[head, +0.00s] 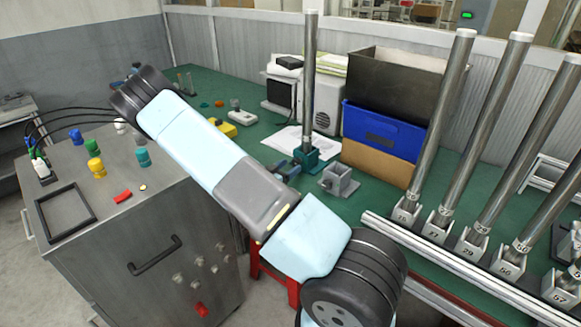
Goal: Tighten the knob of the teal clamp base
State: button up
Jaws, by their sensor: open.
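The teal clamp base (307,159) stands on the green bench top in the head view, with a tall, upright metal post (310,85) rising from it. A small dark blue-grey part (286,170) shows just left of the base, partly behind my arm. I cannot tell whether it is the knob or something else. How tight the knob is cannot be seen. My arm crosses the picture from the lower right to the upper left, in front of the bench. I cannot make out my gripper or its fingertips.
A grey clamp block (339,180) stands right of the teal base. Numbered posts in a rail (450,265) fill the right. Black (390,75) and blue (380,130) bins stand behind. A grey cabinet (150,235) with coloured knobs is at left. Papers (285,138) lie behind the base.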

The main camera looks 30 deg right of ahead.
jog(key=shift+x, duration=0.8)
jog(key=c, duration=1)
jog(key=shift+c, duration=0.3)
